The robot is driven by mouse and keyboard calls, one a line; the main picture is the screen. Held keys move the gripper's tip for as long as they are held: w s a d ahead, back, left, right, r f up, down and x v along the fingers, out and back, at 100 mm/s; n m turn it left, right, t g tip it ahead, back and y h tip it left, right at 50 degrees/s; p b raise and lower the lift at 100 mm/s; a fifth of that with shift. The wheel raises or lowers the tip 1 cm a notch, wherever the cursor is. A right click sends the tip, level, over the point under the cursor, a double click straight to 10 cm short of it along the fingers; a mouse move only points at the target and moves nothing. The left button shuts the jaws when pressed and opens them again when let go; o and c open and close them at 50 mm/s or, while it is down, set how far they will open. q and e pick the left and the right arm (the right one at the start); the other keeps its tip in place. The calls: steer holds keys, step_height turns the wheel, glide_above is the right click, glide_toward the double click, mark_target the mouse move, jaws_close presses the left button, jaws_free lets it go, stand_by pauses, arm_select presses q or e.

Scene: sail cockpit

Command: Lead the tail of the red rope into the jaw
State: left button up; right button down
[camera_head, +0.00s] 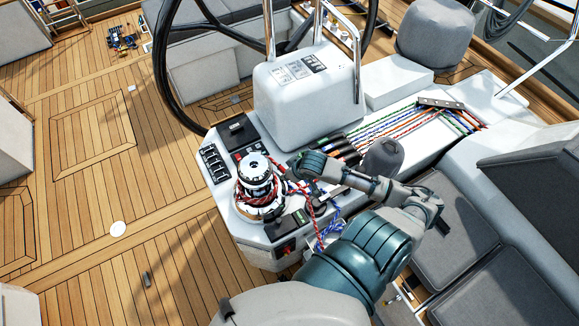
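A winch (256,172) with a pale top and dark centre stands upright on the white console at the picture's middle. A red rope (262,197) is wrapped around the lower part of its drum. Part of the red rope (308,194) runs on the winch's right side and hangs toward the console edge. The jaw near the winch top is too small to make out clearly. My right gripper (297,166) is just right of the winch top, close to the red rope. Its fingers are too small to tell whether they hold the rope. My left gripper is not in view.
A blue-white rope (329,230) hangs in a tangle beside the winch. A switch panel (215,162) lies left of it, and the white pedestal (300,95) with the steering wheel (158,75) stands behind. Several coloured lines (400,122) run to the right. The deck at left is mostly clear.

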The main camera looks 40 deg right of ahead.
steer(key=a+m+p, duration=0.1)
steer(key=s+a+m+h+p, duration=0.1)
steer(key=p, duration=0.1)
steer(key=shift+s+a+m, duration=0.2)
steer(key=shift+a+m, duration=0.1)
stand_by(0.3)
steer(key=a+m+p, duration=0.1)
steer(key=a+m+h+p, duration=0.1)
steer(key=p, duration=0.1)
steer(key=shift+s+a+r, duration=0.1)
steer(key=shift+s+a, duration=0.05)
steer(key=shift+s, duration=0.25)
steer(key=c, duration=1)
jaws_free()
steer(key=shift+a+g+h, duration=0.1)
steer(key=shift+g+h, duration=0.2)
steer(key=shift+c, duration=0.2)
